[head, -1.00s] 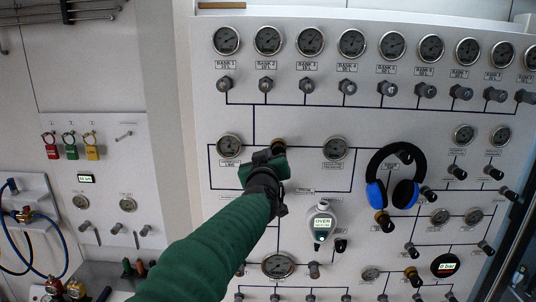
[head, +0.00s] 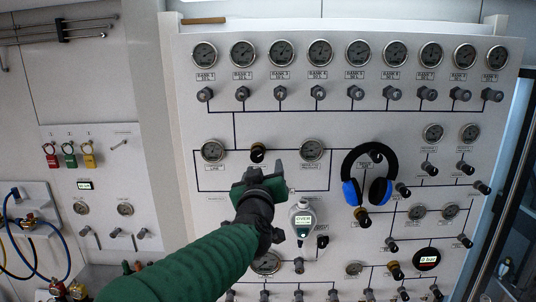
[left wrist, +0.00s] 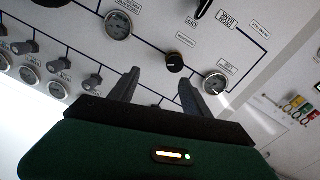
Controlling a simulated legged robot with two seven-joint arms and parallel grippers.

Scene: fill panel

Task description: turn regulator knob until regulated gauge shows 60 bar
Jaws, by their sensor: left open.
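My left gripper (head: 258,178) is open and empty, just below the knob in the head view. In the left wrist view the knob (left wrist: 174,62) lies beyond the fingertips, apart from them, and the regulated gauge (left wrist: 118,25) is at upper left. My right gripper is not in view.
A blue and black headset (head: 369,178) hangs right of the regulated gauge. A handheld meter reading "OVER" (head: 303,221) hangs below it, close to my left gripper. A row of bank gauges (head: 320,53) runs along the top. Padlocks (head: 70,155) hang at left.

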